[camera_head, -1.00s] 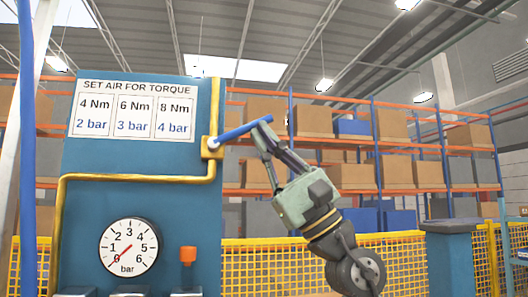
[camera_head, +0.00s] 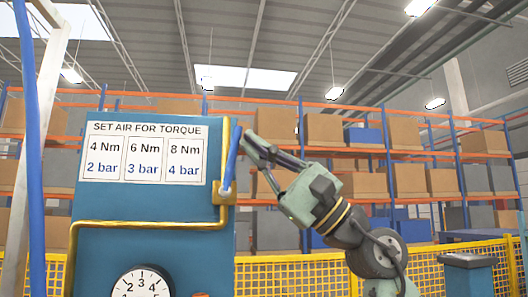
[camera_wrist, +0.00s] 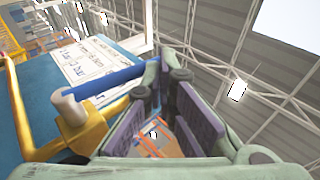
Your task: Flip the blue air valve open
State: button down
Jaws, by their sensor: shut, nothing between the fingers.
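The blue valve lever (camera_head: 231,158) stands nearly upright, leaning slightly right, above its brass valve body (camera_head: 224,193) at the panel's right edge. In the wrist view the lever (camera_wrist: 108,82) runs from the brass body (camera_wrist: 75,125) to my fingers. My gripper (camera_head: 248,140) is shut with nothing held. Its fingertips are at the right side of the lever's upper end and appear to touch it. The pressure gauge (camera_head: 141,284) is cut off at the bottom of the head view, so its reading is hidden.
The blue panel (camera_head: 110,210) carries a torque sign (camera_head: 145,150) and a yellow pipe (camera_head: 150,224) leading to the valve. A blue hose (camera_head: 29,150) hangs at the left. A yellow fence (camera_head: 290,275) and shelves of boxes stand behind.

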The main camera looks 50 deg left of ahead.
jog(key=shift+s+a+r, duration=0.25)
jog(key=shift+s+r, duration=0.05)
jog(key=shift+s, duration=0.25)
dwell(0.5)
jog(key=v, duration=1.2)
